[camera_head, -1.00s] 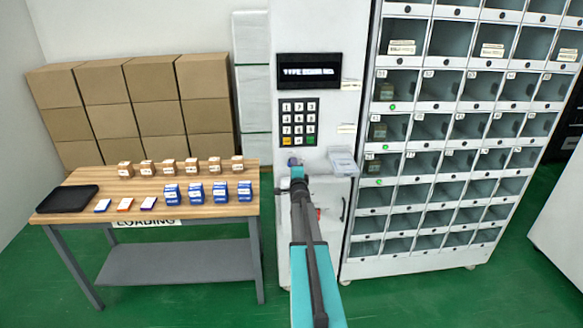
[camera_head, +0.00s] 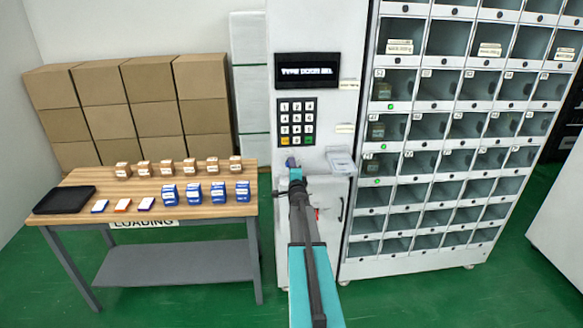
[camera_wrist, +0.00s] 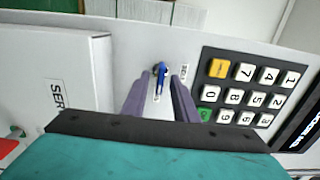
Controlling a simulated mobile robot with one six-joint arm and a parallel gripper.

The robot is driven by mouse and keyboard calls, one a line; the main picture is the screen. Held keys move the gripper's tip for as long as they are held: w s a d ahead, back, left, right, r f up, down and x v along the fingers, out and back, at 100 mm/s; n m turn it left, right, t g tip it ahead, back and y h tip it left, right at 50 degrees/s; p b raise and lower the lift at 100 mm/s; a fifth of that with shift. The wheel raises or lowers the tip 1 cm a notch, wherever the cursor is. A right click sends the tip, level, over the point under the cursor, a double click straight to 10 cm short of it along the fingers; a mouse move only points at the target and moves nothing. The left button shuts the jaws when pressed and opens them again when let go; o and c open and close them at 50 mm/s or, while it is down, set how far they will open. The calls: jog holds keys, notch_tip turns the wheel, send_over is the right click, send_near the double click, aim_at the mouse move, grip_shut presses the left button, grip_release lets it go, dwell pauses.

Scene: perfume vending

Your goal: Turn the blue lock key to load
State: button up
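The blue lock key (camera_wrist: 161,75) sticks out of the white machine panel in the wrist view, beside the keypad (camera_wrist: 243,88). It lies between the two purple fingers of my gripper (camera_wrist: 162,82), which are spread apart with a gap on each side of the key. The fingers do not appear to touch it. Small labels sit by the key, one reading along the "SER..." or "LOAD" style but too small to tell. In the head view my gripper (camera_head: 293,163) is at the panel just below the keypad (camera_head: 296,121); the key is largely hidden there.
A display (camera_head: 307,70) sits above the keypad. A small white tray (camera_head: 341,162) juts out right of my gripper. The locker grid (camera_head: 440,130) stands to the right. A wooden table (camera_head: 100,180) with boxes and a black tray (camera_head: 64,200) stands left.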

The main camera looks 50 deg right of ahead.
jog(key=b+v, duration=0.3)
jog(key=v, duration=0.9)
dwell(0.4)
jog(key=shift+a, duration=0.1)
dwell(0.5)
